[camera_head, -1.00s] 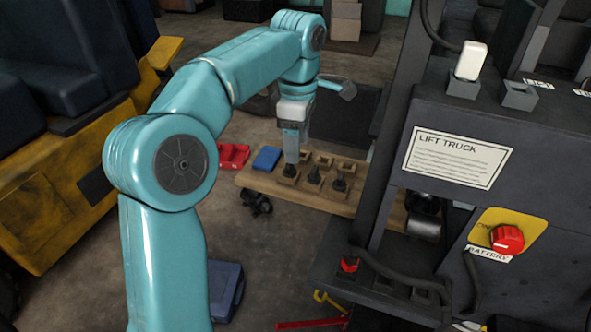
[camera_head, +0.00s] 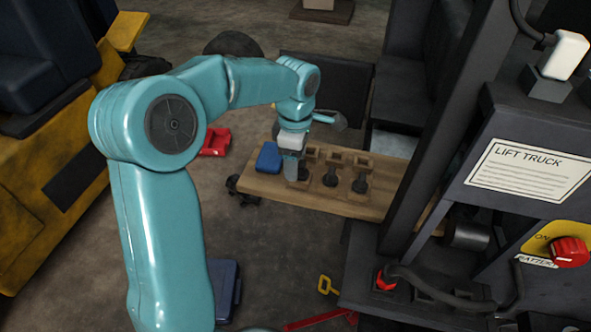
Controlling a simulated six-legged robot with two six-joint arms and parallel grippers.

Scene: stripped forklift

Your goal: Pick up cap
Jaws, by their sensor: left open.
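I cannot tell for sure which piece is the cap. My right gripper is not in view.
The wooden board (camera_head: 350,208) also bears a blue box (camera_head: 268,158). A red tray (camera_head: 215,142) lies on the floor beside it. The forklift's dark body (camera_head: 500,120) stands close on the right, with a red-topped post (camera_head: 385,281).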

